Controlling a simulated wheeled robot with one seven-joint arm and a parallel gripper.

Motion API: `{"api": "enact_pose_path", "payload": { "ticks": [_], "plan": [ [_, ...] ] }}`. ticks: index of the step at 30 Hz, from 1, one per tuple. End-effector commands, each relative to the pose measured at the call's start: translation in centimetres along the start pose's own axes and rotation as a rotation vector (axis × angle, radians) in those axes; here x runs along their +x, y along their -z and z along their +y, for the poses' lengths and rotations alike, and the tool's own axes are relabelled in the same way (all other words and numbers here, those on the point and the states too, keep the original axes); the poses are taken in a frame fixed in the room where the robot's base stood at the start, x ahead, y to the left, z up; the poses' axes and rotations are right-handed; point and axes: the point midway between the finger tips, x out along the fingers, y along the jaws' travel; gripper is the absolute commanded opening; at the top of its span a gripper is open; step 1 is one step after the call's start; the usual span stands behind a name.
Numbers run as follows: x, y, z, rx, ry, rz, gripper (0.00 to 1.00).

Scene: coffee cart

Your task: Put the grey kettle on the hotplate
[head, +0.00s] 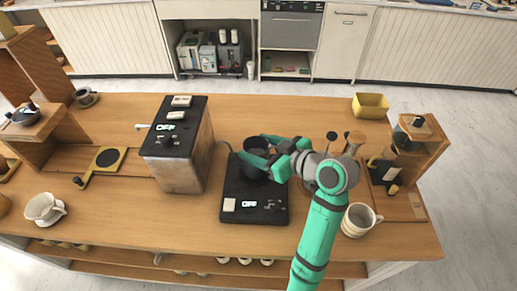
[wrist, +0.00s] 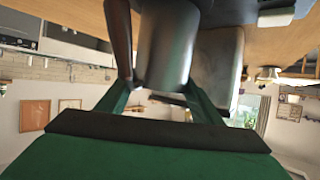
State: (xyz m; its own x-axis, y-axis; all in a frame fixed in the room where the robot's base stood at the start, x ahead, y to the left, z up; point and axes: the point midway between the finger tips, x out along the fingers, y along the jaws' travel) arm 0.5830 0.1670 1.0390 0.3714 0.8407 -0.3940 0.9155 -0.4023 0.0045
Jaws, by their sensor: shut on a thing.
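The grey kettle (head: 254,167) looks dark in the head view and is over the back part of the black hotplate (head: 239,189). I cannot tell whether its base touches the plate. My gripper (head: 262,152) reaches in from the right and is shut on the kettle. In the wrist view, the kettle's grey cylindrical side (wrist: 165,48) shows between the two fingers. The hotplate's front edge carries a display reading OFF. The gripper hides part of the kettle.
A tall metal machine (head: 178,160) with a black top stands left of the hotplate. A white mug (head: 359,220) stands at the right, beside my arm.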

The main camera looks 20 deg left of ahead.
Motion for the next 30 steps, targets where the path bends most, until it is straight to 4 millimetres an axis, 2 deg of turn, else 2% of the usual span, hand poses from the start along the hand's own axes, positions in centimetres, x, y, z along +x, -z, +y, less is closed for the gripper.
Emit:
{"api": "enact_pose_path", "payload": {
  "ticks": [3, 13, 14, 16, 26, 30],
  "plan": [
    [0.4, -0.8, -0.1, -0.001, 0.001, 0.001, 0.04],
    [0.3, -1.1, 0.1, 0.000, -0.004, 0.002, 0.04],
    [0.3, -1.2, 0.1, 0.001, -0.004, 0.000, 0.62],
    [0.3, -1.2, 0.1, 0.001, -0.004, 0.000, 0.79],
    [0.2, -1.0, 0.1, 0.000, -0.004, 0.000, 0.79],
    [-0.9, -0.9, 0.2, 0.001, -0.007, 0.001, 0.79]
  ]
}}
